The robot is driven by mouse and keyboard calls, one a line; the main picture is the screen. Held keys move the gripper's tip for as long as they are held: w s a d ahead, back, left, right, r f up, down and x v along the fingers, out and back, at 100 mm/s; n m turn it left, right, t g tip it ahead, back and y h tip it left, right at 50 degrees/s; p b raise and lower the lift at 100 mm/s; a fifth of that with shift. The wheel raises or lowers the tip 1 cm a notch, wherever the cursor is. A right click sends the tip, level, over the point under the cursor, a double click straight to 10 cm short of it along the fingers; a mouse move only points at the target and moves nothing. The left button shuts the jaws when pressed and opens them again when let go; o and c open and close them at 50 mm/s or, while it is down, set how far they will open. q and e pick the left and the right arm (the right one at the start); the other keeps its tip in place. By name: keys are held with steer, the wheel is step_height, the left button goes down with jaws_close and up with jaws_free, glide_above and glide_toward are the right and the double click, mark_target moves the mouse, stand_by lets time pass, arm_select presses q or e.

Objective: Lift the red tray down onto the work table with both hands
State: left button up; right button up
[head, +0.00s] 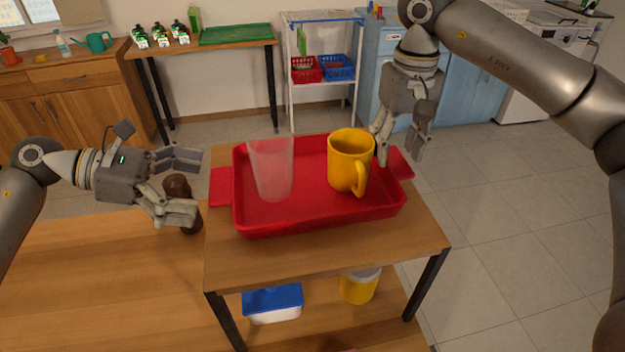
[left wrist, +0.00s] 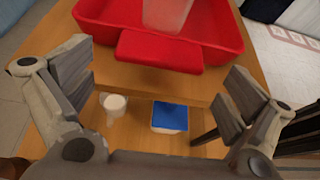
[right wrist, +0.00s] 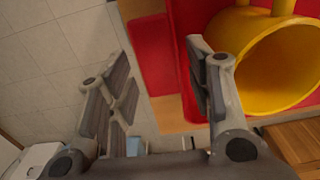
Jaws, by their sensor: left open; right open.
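The red tray (head: 300,222) sits on a small raised wooden stand (head: 330,255). It has a handle at each end. A frosted clear cup (head: 271,170) and a yellow mug (head: 349,162) stand in it. My left gripper (head: 190,185) is open, left of the left handle (head: 221,187) and apart from it. In the left wrist view that handle (left wrist: 160,52) lies ahead, between and beyond the fingers. My right gripper (head: 398,150) is open and points down close to the right handle (head: 401,164). In the right wrist view the handle (right wrist: 151,55) shows between the fingertips; I cannot tell whether they touch it.
A dark brown pepper-mill-like object (head: 181,205) stands by my left fingers. The wooden work table (head: 110,260) has free room at left. Below the stand's top are a blue-lidded box (head: 272,303) and a yellow container (head: 359,287).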

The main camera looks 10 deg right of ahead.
mark_target(210, 187)
arm_select(q)
steer(key=shift+x, duration=1.75)
arm_select(e)
steer(key=shift+f, duration=1.75)
arm_select(q)
steer(key=shift+c, duration=0.4)
arm_select(e)
steer(key=shift+c, duration=0.5)
arm_select(q)
steer(key=c, duration=0.7)
arm_select(e)
steer(key=c, duration=0.7)
arm_select(q)
steer(key=c, duration=0.4)
arm_select(e)
steer(key=shift+c, duration=0.4)
